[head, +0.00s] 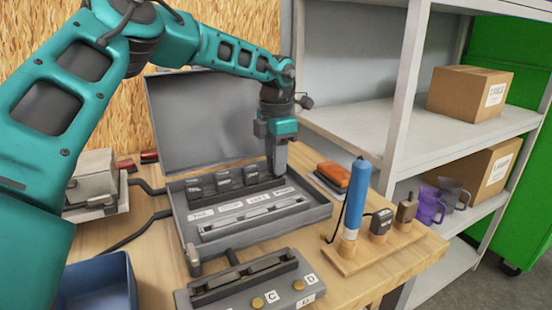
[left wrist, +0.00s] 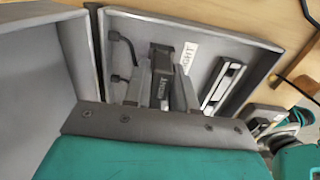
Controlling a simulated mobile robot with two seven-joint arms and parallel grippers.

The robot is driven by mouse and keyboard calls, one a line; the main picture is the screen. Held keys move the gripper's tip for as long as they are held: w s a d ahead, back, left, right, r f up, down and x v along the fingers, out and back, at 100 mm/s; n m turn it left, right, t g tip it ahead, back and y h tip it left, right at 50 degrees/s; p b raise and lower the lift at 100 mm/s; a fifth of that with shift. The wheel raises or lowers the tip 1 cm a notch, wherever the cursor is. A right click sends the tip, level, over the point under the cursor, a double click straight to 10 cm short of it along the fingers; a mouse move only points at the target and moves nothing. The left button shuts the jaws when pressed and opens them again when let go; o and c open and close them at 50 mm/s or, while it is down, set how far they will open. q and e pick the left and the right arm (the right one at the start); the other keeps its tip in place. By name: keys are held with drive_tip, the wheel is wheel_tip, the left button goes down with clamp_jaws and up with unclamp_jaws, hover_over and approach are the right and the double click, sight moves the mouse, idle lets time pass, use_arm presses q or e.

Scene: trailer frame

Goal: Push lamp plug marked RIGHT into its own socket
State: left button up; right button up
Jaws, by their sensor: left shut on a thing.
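My left gripper (head: 279,165) reaches down into the open grey case (head: 318,212), at the right end of a row of dark blocks (head: 228,179). In the left wrist view, the gripper (left wrist: 163,78) is shut on a dark plug (left wrist: 161,92) with RIGHT lettering. A white RIGHT label (left wrist: 188,56) is on the case beside a black block (left wrist: 161,52) just beyond the plug. The label strip (head: 283,190) also shows in the head view. The fingers partly hide the plug, and I cannot tell how far it sits in a socket. My right gripper is not in view.
The raised lid (head: 205,115) stands behind. A grey box with C and D marks (head: 262,290) lies in front. A wooden stand (head: 390,250) with a blue cylinder (head: 356,195) is at the right. A blue bin (head: 95,285) is front left. Shelves (head: 440,135) stand behind right.

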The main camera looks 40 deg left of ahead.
use_arm(q)
drive_tip(key=shift+f+b, duration=0.4)
drive_tip(key=shift+f, duration=0.15)
idle(0.5)
drive_tip(key=o, duration=1.2)
drive_tip(key=shift+r, duration=0.1)
drive_tip(key=shift+r+p, duration=0.8)
drive_tip(key=shift+r, duration=0.35)
drive_tip(key=shift+r+p, duration=1.65)
drive_tip(key=shift+r, duration=0.7)
drive_tip(key=shift+f, duration=0.1)
